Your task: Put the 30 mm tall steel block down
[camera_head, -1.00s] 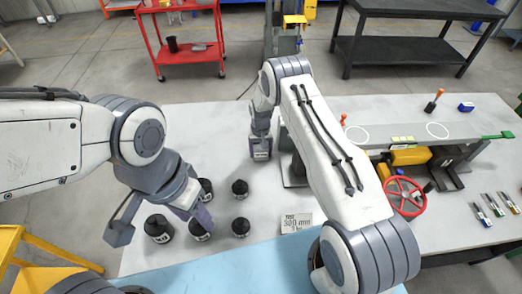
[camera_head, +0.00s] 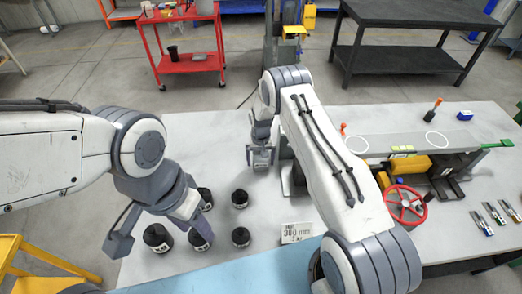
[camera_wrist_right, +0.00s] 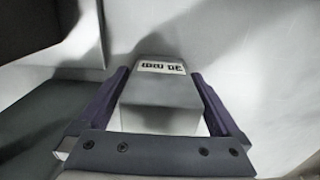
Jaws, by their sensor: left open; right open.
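The steel block (camera_wrist_right: 160,105) is a grey box with a white label on its top edge in the right wrist view. It stands between the two purple fingers of my right gripper (camera_wrist_right: 162,82). The fingers are apart, one on each side of the block. In the head view my right gripper (camera_head: 261,157) is low over the grey table, behind the forearm's near end; the block is too small to make out clearly there. My left gripper (camera_head: 152,220) is open and empty over the table's left side, beside black weights.
Several black labelled weights (camera_head: 240,237) stand at the table's front left. A printed card (camera_head: 297,233) lies right of them. A red handwheel (camera_head: 405,203), a yellow jack body (camera_head: 402,166) and a long grey beam with white circles (camera_head: 437,140) occupy the right side. The table's back left (camera_head: 205,130) is clear.

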